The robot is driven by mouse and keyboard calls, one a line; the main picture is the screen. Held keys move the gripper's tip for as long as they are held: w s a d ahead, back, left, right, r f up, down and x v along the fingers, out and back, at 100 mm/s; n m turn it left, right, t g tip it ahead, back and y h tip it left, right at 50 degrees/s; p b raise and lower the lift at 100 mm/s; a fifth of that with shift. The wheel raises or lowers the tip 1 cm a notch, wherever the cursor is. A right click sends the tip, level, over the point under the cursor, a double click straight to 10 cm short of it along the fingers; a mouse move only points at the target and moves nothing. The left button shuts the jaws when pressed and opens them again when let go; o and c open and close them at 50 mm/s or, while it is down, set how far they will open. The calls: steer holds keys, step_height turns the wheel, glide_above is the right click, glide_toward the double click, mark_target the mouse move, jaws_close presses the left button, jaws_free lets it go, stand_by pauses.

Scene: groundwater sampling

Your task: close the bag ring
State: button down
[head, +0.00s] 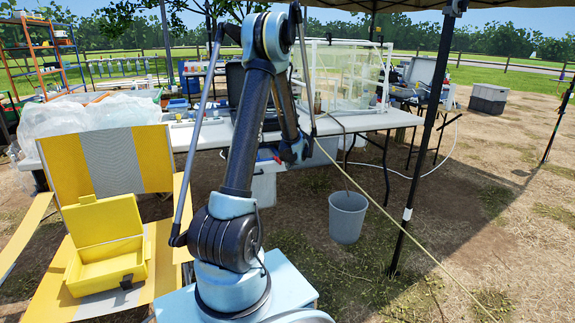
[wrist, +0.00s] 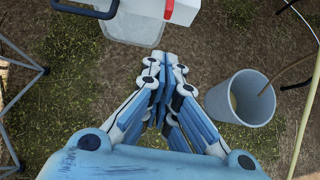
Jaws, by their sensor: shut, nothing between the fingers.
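I cannot make out a bag ring in either view. Crumpled clear plastic (head: 60,118), perhaps bags, lies at the left end of the table. My gripper (wrist: 167,62) is shut and empty in the wrist view, with its blue and white fingers together above the grass and dirt. In the head view my arm bends down in front of the table, and the gripper is small and hard to make out there.
A grey bucket (head: 347,217) stands on the ground right of my arm; it also shows in the wrist view (wrist: 240,98). An open yellow case (head: 105,245) sits at left. A clear-walled enclosure (head: 345,75) stands on the table. A black pole (head: 420,140) and a slanting rope are at right.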

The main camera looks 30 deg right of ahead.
steer(key=w+d+f, duration=0.2)
steer(key=w+f, duration=0.2)
steer(key=w, duration=0.4)
steer(key=shift+w+f, duration=0.15)
steer(key=shift+f, duration=0.15)
